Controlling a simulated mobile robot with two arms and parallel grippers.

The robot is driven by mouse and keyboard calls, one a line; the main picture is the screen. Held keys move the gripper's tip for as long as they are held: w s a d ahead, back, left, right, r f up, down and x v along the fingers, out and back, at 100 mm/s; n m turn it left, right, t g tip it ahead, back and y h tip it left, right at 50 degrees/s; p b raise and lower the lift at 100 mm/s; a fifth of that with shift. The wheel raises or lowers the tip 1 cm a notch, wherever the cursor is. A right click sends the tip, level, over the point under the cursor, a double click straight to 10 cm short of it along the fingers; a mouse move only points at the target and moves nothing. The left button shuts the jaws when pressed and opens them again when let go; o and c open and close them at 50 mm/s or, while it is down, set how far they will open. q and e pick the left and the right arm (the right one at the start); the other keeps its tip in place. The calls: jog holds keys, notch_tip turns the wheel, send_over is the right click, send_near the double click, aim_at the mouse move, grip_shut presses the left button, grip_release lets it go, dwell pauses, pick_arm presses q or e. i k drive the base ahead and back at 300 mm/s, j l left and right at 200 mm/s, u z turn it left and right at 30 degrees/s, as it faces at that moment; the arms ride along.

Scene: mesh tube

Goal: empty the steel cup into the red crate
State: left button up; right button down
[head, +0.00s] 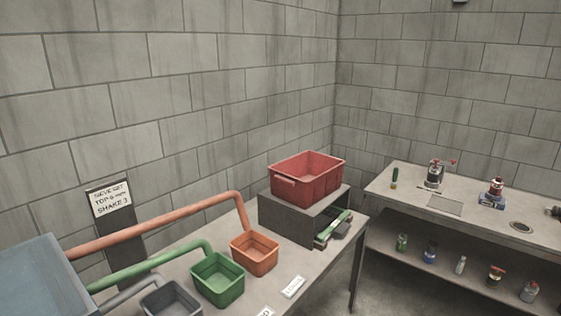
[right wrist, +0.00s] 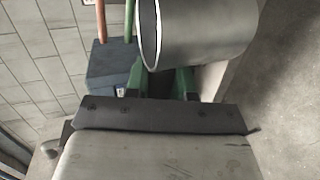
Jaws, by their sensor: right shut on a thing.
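The red crate (head: 322,186) stands on a grey box-shaped riser (head: 283,218) at the far end of the left bench in the head view. Its inside looks empty as far as I can see. The steel cup (right wrist: 208,38) is in the right wrist view, at the top. My right gripper (right wrist: 163,82), with green fingers, is shut on it. The cup's mouth points to the picture's left, toward the wall side; its contents cannot be made out. Neither gripper nor the cup shows in the head view, and my left gripper is in neither view.
Orange (head: 254,266), green (head: 218,291) and grey (head: 168,303) bins stand along the left bench under pipes from a blue-grey box (head: 38,280). A second bench (head: 455,208) at right holds small devices, with several bottles below. Floor shows between the benches.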

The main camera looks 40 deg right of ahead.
aim_at(307, 177)
jog(key=i+l, duration=0.1)
jog(key=l, duration=1)
jog(key=i+l+u, duration=0.1)
jog(key=l, duration=0.45)
jog(key=i+l, duration=0.15)
jog(key=l, duration=0.25)
jog(key=i+l, duration=0.1)
jog(key=l, duration=0.3)
jog(key=i+l, duration=0.15)
jog(key=l, duration=0.25)
jog(key=i+l+u, duration=0.1)
jog(key=l, duration=0.35)
